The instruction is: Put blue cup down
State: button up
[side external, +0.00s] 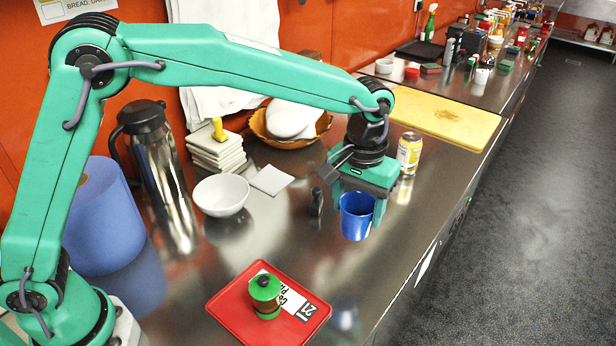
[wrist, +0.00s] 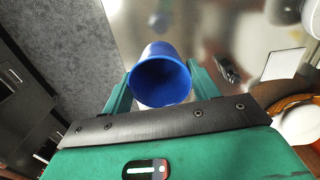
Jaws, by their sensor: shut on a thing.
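The blue cup (side external: 356,217) is upright between the fingers of my green gripper (side external: 358,212) in the side view. The gripper points straight down and is shut on the cup. The cup is at or very near the steel counter (side external: 300,235); I cannot tell whether its base touches. In the wrist view I look into the open mouth of the blue cup (wrist: 160,80), with a finger of my gripper (wrist: 157,88) on each side of it.
A small dark object (side external: 316,202) is left of the cup. A white bowl (side external: 221,195) is farther left. A red tray (side external: 230,304) with a green-lidded jar (side external: 265,295) is in front. Counter between tray and cup is clear.

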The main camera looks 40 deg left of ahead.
jog(key=w+d+f+m, duration=0.1)
jog(key=w+d, duration=0.4)
jog(key=d, duration=0.3)
jog(key=shift+w+a+f, duration=1.15)
jog(key=shift+w+f, duration=0.4)
jog(key=shift+f, duration=0.35)
jog(key=shift+w+a+f, duration=1.2)
jog(key=shift+w+f, duration=0.4)
jog(key=shift+f, duration=0.3)
jog(key=shift+w+a+f, duration=1.15)
jog(key=shift+w+f, duration=0.4)
jog(key=shift+f, duration=0.35)
jog(key=shift+f, duration=0.15)
jog(key=o, duration=1)
jog(key=shift+c, duration=0.2)
notch_tip(320, 180, up, 12)
